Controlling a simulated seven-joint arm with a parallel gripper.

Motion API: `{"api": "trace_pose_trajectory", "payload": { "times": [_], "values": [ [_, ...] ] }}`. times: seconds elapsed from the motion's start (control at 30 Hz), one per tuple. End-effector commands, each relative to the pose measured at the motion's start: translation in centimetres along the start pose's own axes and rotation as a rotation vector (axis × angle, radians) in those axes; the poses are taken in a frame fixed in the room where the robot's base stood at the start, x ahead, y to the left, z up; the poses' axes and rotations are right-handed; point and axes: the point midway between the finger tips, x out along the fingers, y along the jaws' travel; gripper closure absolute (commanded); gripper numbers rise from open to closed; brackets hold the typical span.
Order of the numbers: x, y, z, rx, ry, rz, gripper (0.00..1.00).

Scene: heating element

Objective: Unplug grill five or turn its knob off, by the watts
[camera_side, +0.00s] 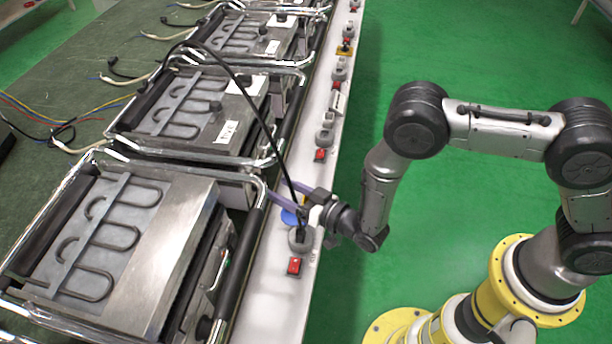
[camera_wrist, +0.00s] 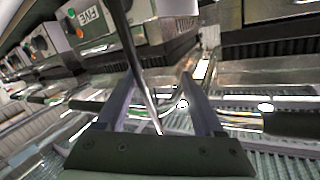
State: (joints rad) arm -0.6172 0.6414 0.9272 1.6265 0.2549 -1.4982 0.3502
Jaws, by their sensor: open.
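Grills stand in a row, each with a looped heating element on a metal plate. In the wrist view a label reading FIVE (camera_wrist: 90,17) is on a grill front with coloured round buttons. In the side view the second grill from the front bears a white label (camera_side: 227,132), too small to read. My gripper (camera_side: 270,200) is open above the front rail, beside a plug in a grey socket (camera_side: 300,240). Its fingers (camera_wrist: 158,78) point toward the grills. A black cable (camera_wrist: 139,60) passes between them in the wrist view; contact cannot be told. No watt reading is legible.
The pale rail carries several other grey sockets (camera_side: 325,137) and red switches, including a near red switch (camera_side: 294,266). A blue disc (camera_side: 289,216) lies by the near socket. The nearest grill's chrome frame (camera_side: 262,190) is close to my fingers. Green floor (camera_side: 440,240) is clear.

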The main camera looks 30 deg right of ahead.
Motion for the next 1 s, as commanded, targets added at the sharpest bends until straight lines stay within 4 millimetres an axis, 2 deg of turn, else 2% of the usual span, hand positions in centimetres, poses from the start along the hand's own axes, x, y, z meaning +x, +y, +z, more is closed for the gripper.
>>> {"api": "trace_pose_trajectory", "payload": {
  "times": [0.63, 1.0],
  "values": [
    [-1.0, 1.5, -1.3, -0.686, 0.0, 0.159, 0.31],
    [-1.7, 3.5, -1.7, -1.076, -0.066, 0.258, 0.31]
  ]
}}
